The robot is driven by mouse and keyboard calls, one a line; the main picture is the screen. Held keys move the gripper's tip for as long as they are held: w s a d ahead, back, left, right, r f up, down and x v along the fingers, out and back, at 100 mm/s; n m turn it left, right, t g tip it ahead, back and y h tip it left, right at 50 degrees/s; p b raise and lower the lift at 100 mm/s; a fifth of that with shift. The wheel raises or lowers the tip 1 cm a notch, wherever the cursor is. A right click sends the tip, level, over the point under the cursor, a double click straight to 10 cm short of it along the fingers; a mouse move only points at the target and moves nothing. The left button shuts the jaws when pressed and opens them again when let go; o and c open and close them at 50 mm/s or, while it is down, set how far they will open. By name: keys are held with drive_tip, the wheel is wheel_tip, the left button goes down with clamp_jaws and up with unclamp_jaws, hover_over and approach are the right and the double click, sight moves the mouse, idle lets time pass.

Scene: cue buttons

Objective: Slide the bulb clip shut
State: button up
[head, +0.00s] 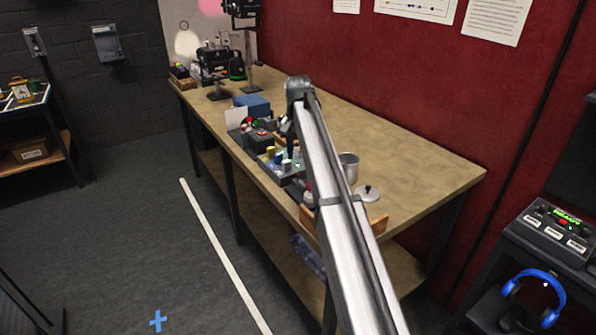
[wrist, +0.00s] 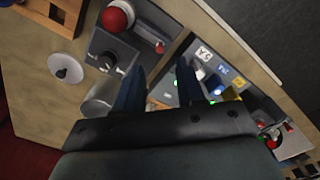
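My gripper (wrist: 160,76) is in the wrist view with its two dark blue fingers apart and nothing visible held between them. It is over the control boxes on the workbench (head: 410,165). A panel with white, blue and yellow keys (wrist: 222,70) and green lights lies beside the right finger. A small pale, rounded part shows near that fingertip, but I cannot tell whether it belongs to the bulb clip. I cannot make out the clip or its position in either view.
A grey box with a red dome button (wrist: 117,17) and a black knob (wrist: 106,62) is near the fingers. A metal cup (head: 348,168) and a white lid (head: 367,193) stand close by. A blue box (head: 252,105) is farther back. The bench's right end is clear.

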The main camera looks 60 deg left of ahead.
sight(298, 174)
drive_tip(key=shift+f, duration=3.55)
drive_tip(key=shift+c, duration=0.2)
clamp_jaws()
